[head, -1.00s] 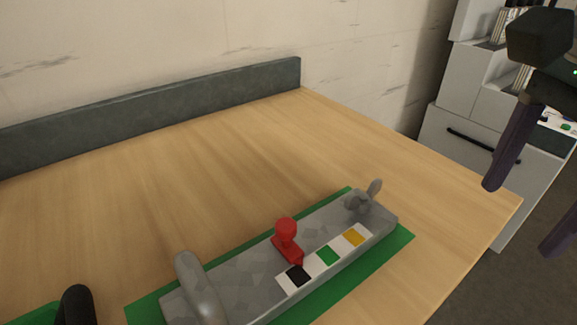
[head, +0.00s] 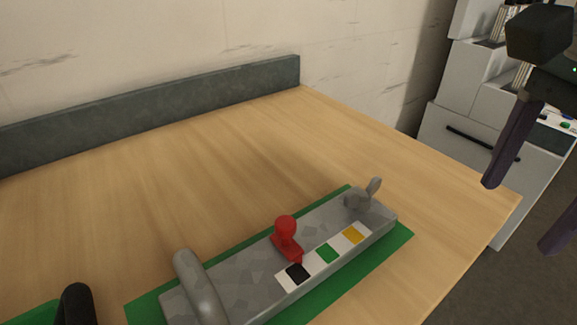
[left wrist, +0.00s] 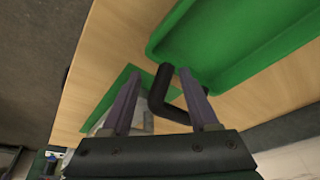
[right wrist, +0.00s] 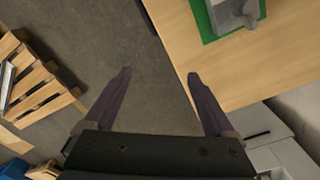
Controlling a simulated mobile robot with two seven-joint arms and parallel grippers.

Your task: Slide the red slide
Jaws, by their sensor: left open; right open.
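The red slide (head: 286,241), with a round knob, sits on the grey base (head: 240,262). Its pointed end is beside the black mark (head: 297,273); green (head: 327,253) and yellow (head: 352,234) marks follow toward the right. My right gripper (head: 518,216) is open and empty, off the table's right edge and well right of the slide; it also shows in the right wrist view (right wrist: 158,75). My left gripper (left wrist: 158,75) is open in the left wrist view, with a black bent handle (left wrist: 163,90) showing between its fingers. I cannot tell whether they touch it.
The base lies on a green mat (head: 400,240), with a grey rounded handle (head: 198,285) at its left end and a grey wing-shaped knob (head: 362,196) at its right. A green tray (left wrist: 220,45) is near the left gripper. The table (head: 180,160) behind the base is clear.

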